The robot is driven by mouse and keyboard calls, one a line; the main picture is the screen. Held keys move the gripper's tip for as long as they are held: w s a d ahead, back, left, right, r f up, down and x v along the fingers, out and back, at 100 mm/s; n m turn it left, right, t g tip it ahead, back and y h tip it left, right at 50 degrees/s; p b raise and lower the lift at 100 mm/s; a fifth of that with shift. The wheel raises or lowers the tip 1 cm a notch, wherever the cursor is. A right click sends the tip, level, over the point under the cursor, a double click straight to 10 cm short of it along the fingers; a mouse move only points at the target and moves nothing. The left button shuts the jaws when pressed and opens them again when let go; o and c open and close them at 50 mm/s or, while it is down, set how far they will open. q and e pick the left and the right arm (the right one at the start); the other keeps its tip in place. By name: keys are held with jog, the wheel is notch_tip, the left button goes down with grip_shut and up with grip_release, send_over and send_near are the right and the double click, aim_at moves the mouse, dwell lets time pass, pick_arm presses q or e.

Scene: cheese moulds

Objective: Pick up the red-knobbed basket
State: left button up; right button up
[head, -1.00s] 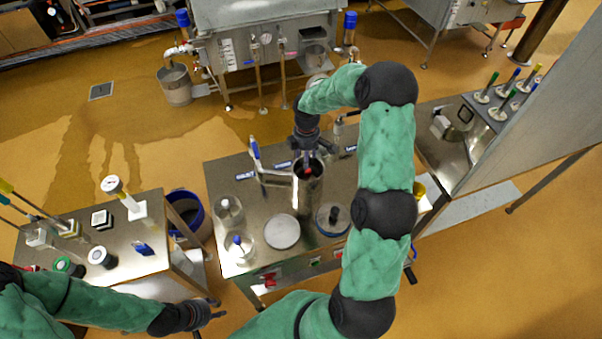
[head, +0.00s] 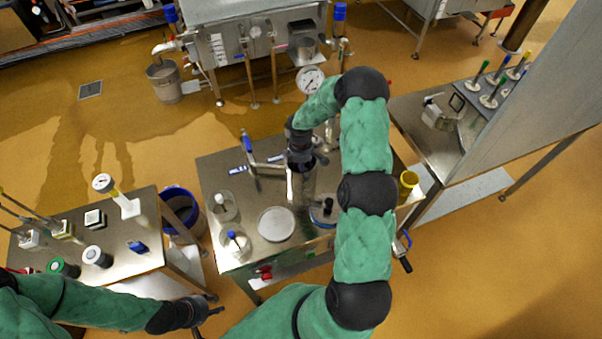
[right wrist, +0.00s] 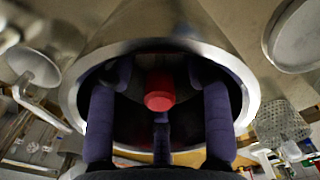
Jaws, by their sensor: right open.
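The red knob (right wrist: 160,92) shows in the right wrist view inside the round mouth of a metal cylinder (right wrist: 245,88). The basket below the knob is dark and hard to make out. In the head view the cylinder (head: 303,190) stands on the middle steel table, partly covered by my right gripper (head: 301,160). The right gripper (right wrist: 160,105) is open, with its dark purple fingers spread around the knob within the cylinder's rim; no finger is seen closed on it. My left gripper (head: 208,312) is open and empty, low in the head view beside the left table.
The middle table (head: 240,262) also holds a pale round disc (head: 276,224), glass jars (head: 235,244) and a dark-knobbed round item (head: 323,211). A blue-rimmed bucket (head: 182,208) stands between the tables.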

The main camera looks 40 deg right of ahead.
grip_shut()
jog(key=shift+r, duration=0.2)
